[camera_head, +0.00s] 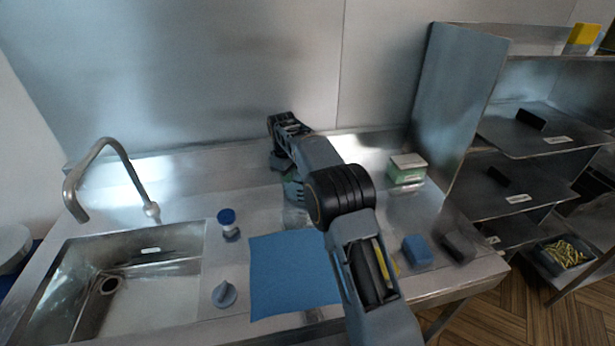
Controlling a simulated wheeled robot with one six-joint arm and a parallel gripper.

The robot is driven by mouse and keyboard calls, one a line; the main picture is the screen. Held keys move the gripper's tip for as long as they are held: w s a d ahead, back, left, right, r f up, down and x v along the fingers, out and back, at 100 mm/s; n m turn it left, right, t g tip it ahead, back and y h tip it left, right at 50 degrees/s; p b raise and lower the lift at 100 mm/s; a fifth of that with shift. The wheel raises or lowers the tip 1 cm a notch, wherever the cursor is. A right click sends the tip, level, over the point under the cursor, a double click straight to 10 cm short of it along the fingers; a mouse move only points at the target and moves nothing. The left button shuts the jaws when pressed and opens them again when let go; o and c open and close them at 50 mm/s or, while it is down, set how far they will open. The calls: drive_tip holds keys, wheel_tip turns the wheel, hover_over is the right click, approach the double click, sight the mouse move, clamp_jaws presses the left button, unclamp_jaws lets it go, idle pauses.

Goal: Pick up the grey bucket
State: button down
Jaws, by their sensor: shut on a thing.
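My arm reaches forward over the steel counter and its wrist bends down near the back. My gripper (287,165) is small and partly hidden behind my own arm. It is shut on a small grey thing with a greenish edge, the grey bucket (293,189), as far as I can tell. Most of the bucket is hidden by the arm, and I cannot tell whether it touches the counter.
A sink with a tap (108,160) is at the left. A blue mat (285,275), blue-capped jar (228,224), blue-grey knob-like thing (224,294), green-and-white box (407,168), blue block (417,250) and dark block (458,246) lie on the counter. A shelf rack (460,90) stands right.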

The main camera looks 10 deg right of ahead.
drive_tip(key=shift+r, duration=0.45)
wheel_tip(320, 180, up, 2)
drive_tip(key=shift+r, duration=0.15)
drive_tip(key=s+d+r+b, duration=0.1)
drive_tip(key=s+r+b, duration=0.3)
drive_tip(key=s+r, duration=0.6)
drive_tip(key=shift+s+b, duration=0.3)
drive_tip(key=shift+s, duration=1.65)
drive_tip(key=shift+f, duration=0.1)
